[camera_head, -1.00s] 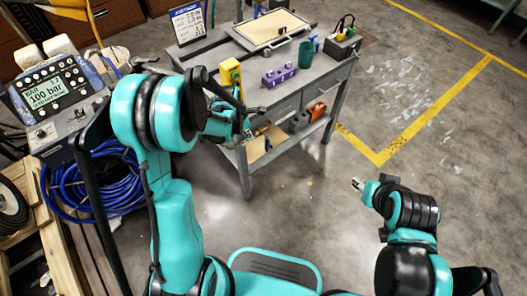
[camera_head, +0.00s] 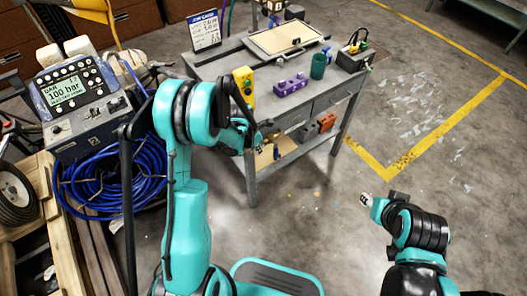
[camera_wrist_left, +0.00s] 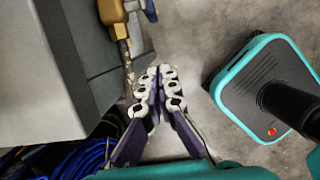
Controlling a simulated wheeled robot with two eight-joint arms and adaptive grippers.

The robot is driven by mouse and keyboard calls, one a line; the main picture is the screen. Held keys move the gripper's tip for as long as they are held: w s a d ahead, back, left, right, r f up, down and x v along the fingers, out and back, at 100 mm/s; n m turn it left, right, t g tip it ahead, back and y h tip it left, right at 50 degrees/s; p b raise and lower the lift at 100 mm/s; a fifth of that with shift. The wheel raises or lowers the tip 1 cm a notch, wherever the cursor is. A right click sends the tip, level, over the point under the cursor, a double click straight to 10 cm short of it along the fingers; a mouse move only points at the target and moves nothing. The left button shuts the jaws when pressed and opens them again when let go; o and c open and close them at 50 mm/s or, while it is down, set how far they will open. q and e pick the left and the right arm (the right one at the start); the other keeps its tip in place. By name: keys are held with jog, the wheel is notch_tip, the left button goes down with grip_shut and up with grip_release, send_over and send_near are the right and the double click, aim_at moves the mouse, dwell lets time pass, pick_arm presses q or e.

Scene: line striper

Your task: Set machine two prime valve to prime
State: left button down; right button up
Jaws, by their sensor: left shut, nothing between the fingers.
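The grey line striper (camera_head: 90,132) at the left has a screen reading 100 bar and a 2 on its front. In the left wrist view, a grey machine body (camera_wrist_left: 40,80) fills the left, with a brass fitting (camera_wrist_left: 114,12) at the top; I cannot tell the valve's setting. My left gripper (camera_wrist_left: 157,85) is shut and empty, its fingertips below and a little right of the fitting, apart from it in the picture. In the head view its fingers are hard to make out. My right gripper (camera_head: 366,199) is over open floor; its jaw state is unclear.
A coiled blue hose (camera_head: 115,180) hangs below the striper. A wooden pallet (camera_head: 65,235) and wheel (camera_head: 15,193) are at the lower left. A grey worktable (camera_head: 215,68) with a purple block (camera_head: 291,85) stands beyond my left arm.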

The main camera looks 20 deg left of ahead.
aim_at(276, 151)
pick_arm(q)
jog(key=w+d+f+b, duration=0.3)
jog(key=w+f+b, duration=0.1)
jog(key=f, duration=0.4)
jog(key=shift+w+d+f+b, duration=0.25)
jog(key=shift+w+d+b, duration=0.15)
jog(key=shift+w, duration=0.05)
jog(key=shift+w, duration=0.1)
